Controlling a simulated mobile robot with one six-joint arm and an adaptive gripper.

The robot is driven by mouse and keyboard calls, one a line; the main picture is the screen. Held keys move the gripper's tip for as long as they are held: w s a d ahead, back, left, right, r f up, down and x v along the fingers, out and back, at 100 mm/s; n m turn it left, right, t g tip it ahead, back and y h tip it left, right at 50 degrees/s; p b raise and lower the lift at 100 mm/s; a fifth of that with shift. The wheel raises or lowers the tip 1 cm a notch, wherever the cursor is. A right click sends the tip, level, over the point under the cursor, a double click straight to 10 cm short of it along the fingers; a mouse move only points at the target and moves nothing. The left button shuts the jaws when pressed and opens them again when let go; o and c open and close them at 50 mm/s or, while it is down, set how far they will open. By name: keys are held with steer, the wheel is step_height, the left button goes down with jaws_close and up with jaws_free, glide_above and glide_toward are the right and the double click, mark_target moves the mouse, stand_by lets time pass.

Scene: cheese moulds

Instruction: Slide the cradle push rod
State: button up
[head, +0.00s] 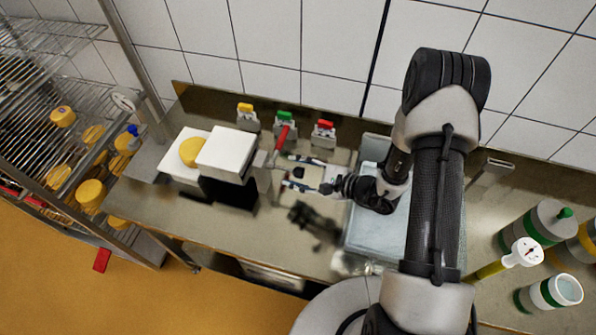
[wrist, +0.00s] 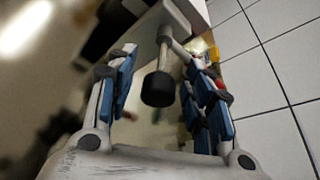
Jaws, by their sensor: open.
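The push rod (wrist: 165,62) is a thin metal rod ending in a black knob (wrist: 158,88). In the wrist view it sticks out from a pale bracket between the two blue-padded fingers of my gripper (wrist: 158,85). The fingers are open on either side of the knob, with gaps visible. In the head view my gripper (head: 290,172) points left at the grey upright bracket (head: 263,180), with the dark knob (head: 299,171) between its fingers. A white block (head: 225,155) above a dark body stands left of the bracket; which part is the cradle I cannot tell.
A red handle (head: 282,137) rises close behind my gripper. Small units with yellow (head: 245,107), green (head: 286,116) and red (head: 324,125) tops stand along the wall. A yellow cheese (head: 192,152) lies left. A pale bluish tray (head: 365,238) lies below my arm. Counter in front is clear.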

steer(key=v, duration=1.2)
steer(key=shift+d, duration=0.1)
